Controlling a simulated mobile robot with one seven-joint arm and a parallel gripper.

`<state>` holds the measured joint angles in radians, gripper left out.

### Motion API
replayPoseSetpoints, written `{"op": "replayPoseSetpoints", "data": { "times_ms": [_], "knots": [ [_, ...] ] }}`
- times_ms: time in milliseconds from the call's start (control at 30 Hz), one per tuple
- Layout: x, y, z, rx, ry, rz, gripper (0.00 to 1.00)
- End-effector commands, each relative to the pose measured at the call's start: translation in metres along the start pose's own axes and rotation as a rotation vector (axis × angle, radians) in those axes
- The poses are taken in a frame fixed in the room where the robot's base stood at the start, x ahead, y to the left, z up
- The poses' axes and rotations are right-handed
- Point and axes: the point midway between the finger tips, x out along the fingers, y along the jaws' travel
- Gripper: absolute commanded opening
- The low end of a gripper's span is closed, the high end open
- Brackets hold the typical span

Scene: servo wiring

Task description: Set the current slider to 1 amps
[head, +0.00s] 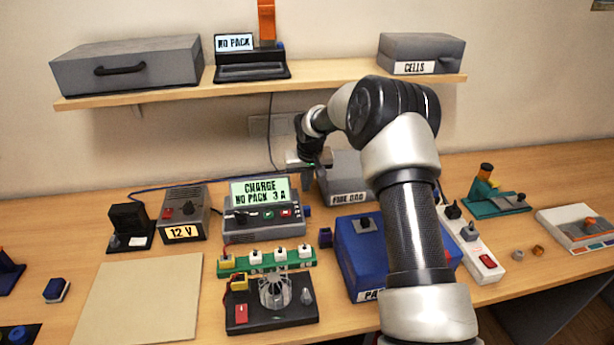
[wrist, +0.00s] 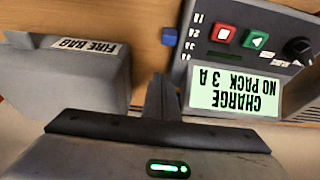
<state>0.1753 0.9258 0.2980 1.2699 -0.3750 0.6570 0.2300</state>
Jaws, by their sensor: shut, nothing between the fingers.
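The charger (head: 262,222) is a grey box whose lit display (head: 259,191) reads CHARGE, NO PACK, 3 A. In the wrist view its display (wrist: 234,92) appears upside down. A small blue block (head: 307,211) sits at the charger's right side, and in the wrist view the block (wrist: 169,36) is beside a column of small marks on the panel, hard to read. It looks like the current slider's knob. My gripper (head: 307,184) is shut and empty, behind and above the charger's right end. In the wrist view its fingers (wrist: 161,96) are together, apart from the block.
A grey fire bag box (head: 345,180) stands close to the right of the charger. The charger's front has red and green buttons and a black dial (wrist: 299,50). A green board (head: 265,262) and a blue box (head: 355,255) stand in front. A shelf (head: 330,78) hangs above.

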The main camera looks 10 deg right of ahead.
Motion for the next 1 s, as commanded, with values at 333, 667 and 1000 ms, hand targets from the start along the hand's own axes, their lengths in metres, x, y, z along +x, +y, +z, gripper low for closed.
{"op": "replayPoseSetpoints", "data": {
  "times_ms": [333, 667, 1000],
  "knots": [
    [0.033, 0.0, 0.013, -0.002, 0.0, 0.0, 0.0],
    [0.027, 0.001, 0.037, 0.0, 0.0, 0.001, 0.0],
    [0.027, 0.0, 0.038, 0.0, 0.001, 0.0, 0.0]
  ]
}}
